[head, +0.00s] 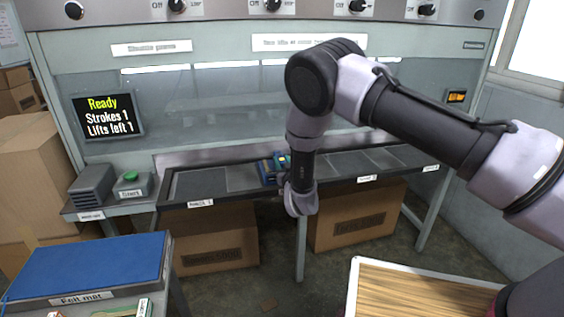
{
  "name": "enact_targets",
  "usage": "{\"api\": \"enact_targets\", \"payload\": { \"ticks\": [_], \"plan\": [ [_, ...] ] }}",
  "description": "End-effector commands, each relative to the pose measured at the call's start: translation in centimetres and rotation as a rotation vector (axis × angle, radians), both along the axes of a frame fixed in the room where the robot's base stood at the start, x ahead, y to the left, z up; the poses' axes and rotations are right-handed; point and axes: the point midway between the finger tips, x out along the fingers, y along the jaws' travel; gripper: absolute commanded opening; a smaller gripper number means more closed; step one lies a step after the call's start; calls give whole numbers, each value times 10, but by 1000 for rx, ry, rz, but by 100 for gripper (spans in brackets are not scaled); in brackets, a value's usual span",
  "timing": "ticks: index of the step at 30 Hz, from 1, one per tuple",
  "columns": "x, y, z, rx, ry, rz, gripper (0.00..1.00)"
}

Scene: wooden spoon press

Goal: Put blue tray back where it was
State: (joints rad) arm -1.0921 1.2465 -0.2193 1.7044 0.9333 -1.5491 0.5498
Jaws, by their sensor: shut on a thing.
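A small blue tray (267,171) is at the dark shelf of the press, left of my wrist, with a teal-green piece (282,160) beside or in it. My gripper (284,178) is at the tray's right side and shut on it. My wrist hides most of the fingers and the tray's right part. I cannot tell whether the tray touches the shelf or hangs just above it.
The dark shelf (215,182) has several marked flat areas. A screen (108,117) reads "Ready, Strokes 1, Lifts left 1". A green button (131,176) is at left. A blue foil mat (85,265) and a wood-grain tray (440,292) are in front. Boxes stand below.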

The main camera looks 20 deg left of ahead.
Motion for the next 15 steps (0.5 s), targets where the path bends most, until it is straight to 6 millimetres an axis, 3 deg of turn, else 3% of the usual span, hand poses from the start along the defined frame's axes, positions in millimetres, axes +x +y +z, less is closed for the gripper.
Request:
{"api": "enact_targets", "payload": {
  "ticks": [1,2,3,15],
  "plan": [
    [0,0,-2,1,-1,0,0],
    [0,0,-2,-1,1,0,49],
    [0,0,-2,-1,1,0,64],
    [-1,0,-3,-1,0,1,67]
  ]
}}
